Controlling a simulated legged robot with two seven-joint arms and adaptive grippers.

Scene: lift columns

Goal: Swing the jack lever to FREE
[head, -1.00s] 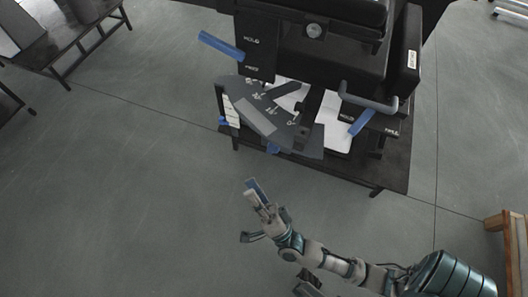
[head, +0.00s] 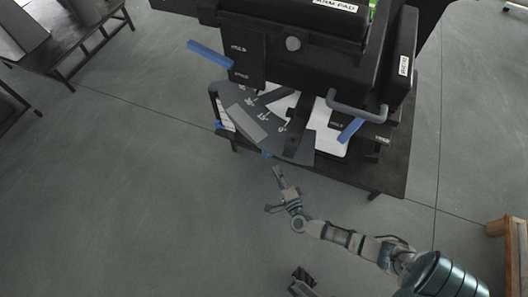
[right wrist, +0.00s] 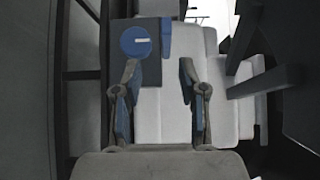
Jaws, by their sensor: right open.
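My right gripper (head: 279,188) is open just in front of the dark column unit's near edge in the head view. In the right wrist view its fingers (right wrist: 158,76) stand apart, with nothing held. Beyond them are a round blue knob (right wrist: 135,42) and a blue strip (right wrist: 166,38) against a dark plate. I cannot tell which is the jack lever.
The unit stands on a dark table (head: 385,170). A grey bar handle (head: 356,110) sticks out above the right blue handle. A dark bench (head: 70,50) is at upper left and a wooden stand (head: 508,235) at right. The floor at left is clear.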

